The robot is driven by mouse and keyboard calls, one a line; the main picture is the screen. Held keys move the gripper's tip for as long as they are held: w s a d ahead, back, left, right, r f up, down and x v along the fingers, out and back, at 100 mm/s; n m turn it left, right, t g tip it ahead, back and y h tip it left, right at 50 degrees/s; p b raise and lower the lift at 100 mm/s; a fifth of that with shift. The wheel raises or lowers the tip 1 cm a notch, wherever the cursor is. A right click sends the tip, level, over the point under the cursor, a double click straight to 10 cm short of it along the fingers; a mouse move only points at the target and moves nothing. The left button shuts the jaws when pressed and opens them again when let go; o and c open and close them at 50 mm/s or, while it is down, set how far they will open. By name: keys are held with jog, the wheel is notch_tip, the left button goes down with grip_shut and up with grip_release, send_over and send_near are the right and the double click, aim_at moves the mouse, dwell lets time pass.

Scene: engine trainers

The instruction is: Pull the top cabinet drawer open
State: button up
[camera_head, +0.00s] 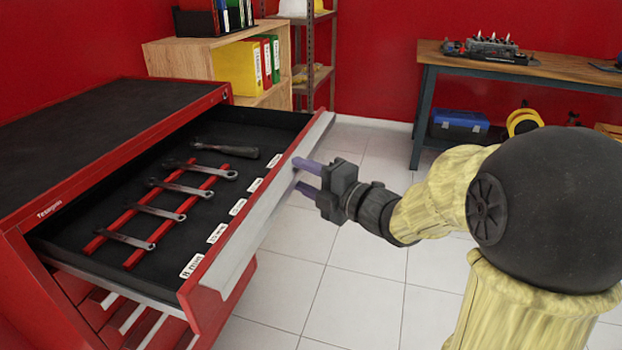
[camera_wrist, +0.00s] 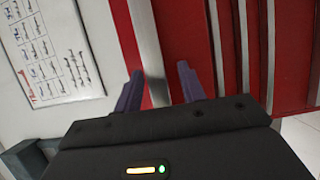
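The red tool cabinet (camera_head: 70,180) stands at the left with its top drawer (camera_head: 120,222) pulled well out. The drawer has a black lined inside and a silver handle strip (camera_head: 262,205) along its front. My gripper (camera_head: 302,177) is at the far part of that front, its purple fingers one above the other, tips at the strip. In the wrist view the fingers of my gripper (camera_wrist: 158,85) are apart. The silver strip (camera_wrist: 150,45) runs between them, nearer the left finger. Whether a finger touches it, I cannot tell.
Several wrenches (camera_head: 140,207) lie on red rails in the drawer. Lower drawers (camera_head: 120,312) are shut beneath. A wooden shelf (camera_head: 190,60) stands behind the cabinet, and a workbench (camera_head: 560,75) at the back right. The tiled floor (camera_head: 350,300) before the drawer is clear.

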jog(key=p+v, duration=0.1)
jog(key=v, duration=1.6)
jog(key=shift+s+d+p, duration=0.2)
jog(key=shift+p, duration=0.15)
jog(key=shift+r, duration=0.15)
jog(key=w+d+f+m+h, duration=0.35)
jog(key=f+m+h, duration=0.2)
jog(key=m, duration=0.25)
jog(key=w+d+f+m+h, duration=0.2)
jog(key=w+f+m+h, duration=0.2)
jog(key=m+h, duration=0.35)
jog(key=s+a+f+m+g, duration=0.7)
jog(key=s+f+m+g, duration=0.3)
jog(key=s+m, duration=0.25)
jog(key=w+p+v, duration=0.2)
jog(key=p+v, duration=0.9)
jog(key=w+r+p+v, duration=0.1)
jog(key=w+p+v, duration=0.2)
jog(key=p+v, duration=0.8)
jog(key=w+p+v, duration=0.2)
jog(key=p+v, duration=0.9)
jog(key=p, duration=0.1)
jog(key=shift+w+d+r+n+p, duration=0.3)
jog(key=shift+r+n, duration=0.1)
jog(key=shift+r, duration=0.15)
